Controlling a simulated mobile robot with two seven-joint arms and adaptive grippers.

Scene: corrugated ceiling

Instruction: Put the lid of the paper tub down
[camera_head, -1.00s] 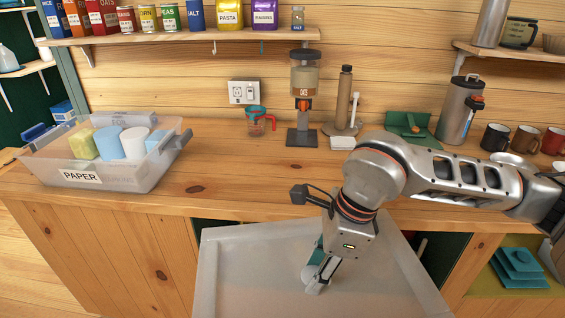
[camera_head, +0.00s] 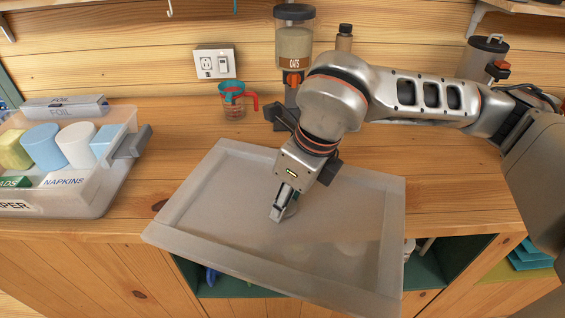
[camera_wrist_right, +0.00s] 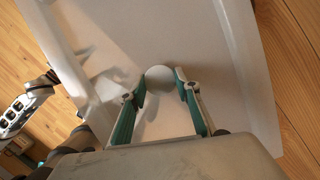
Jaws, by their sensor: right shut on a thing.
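The lid (camera_head: 205,215) is a wide, pale translucent rectangle with a raised rim. It lies over the wooden counter, its near part sticking out past the front edge. I cannot tell whether it touches the counter. My right gripper (camera_head: 281,208) is shut on the lid's round knob, which shows between the fingertips in the right wrist view (camera_wrist_right: 160,78). The paper tub (camera_head: 88,200) stands open on the counter at the left, apart from the lid, with rolls, a foil box and napkins inside. My left gripper is out of view.
A measuring cup (camera_head: 233,103) with a red handle and an oats dispenser (camera_head: 294,45) stand behind the lid, near the wall. The counter (camera_head: 455,190) right of the lid is clear beneath my arm. Open shelves (camera_head: 445,265) lie below the counter.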

